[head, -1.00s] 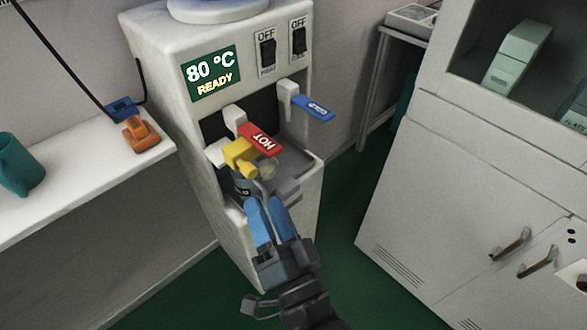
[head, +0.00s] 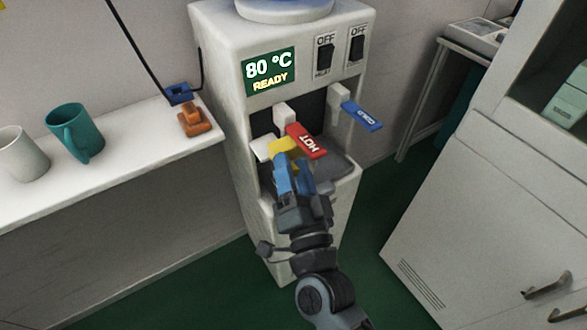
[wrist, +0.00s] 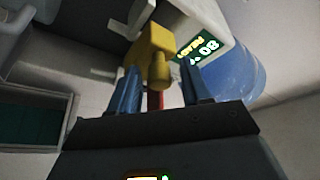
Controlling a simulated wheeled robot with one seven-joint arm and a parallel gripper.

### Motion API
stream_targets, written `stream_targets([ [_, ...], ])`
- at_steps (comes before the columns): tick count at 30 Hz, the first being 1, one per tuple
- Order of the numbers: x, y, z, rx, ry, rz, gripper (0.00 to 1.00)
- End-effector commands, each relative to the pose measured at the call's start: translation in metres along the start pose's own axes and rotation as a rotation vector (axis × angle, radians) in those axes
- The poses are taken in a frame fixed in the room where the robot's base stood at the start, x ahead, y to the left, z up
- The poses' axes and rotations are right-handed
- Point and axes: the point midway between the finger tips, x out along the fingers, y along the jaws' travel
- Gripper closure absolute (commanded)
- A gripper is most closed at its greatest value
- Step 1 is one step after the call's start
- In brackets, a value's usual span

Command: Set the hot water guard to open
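The water dispenser (head: 225,110) stands against the wall, its display reading 80 °C READY. The yellow guard (head: 283,146) sits at the hot tap beside the red HOT lever (head: 307,141). In the wrist view my gripper (wrist: 160,88) is open, with the guard in line with the gap and visible space on both sides.
The blue COLD lever (head: 361,115) is right of the hot tap. Two OFF switches (head: 325,56) are above. A shelf (head: 125,150) at left holds a teal mug (head: 75,133), a white mug (head: 20,155) and an orange object (head: 194,120). A cabinet (head: 480,210) stands at right.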

Motion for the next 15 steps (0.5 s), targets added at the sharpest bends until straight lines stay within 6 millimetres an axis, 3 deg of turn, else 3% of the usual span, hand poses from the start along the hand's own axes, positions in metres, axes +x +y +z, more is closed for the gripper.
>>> stream_targets([
  [15, -0.0004, 0.0002, -0.0001, 0.0, 0.0, 0.0, 1.0],
])
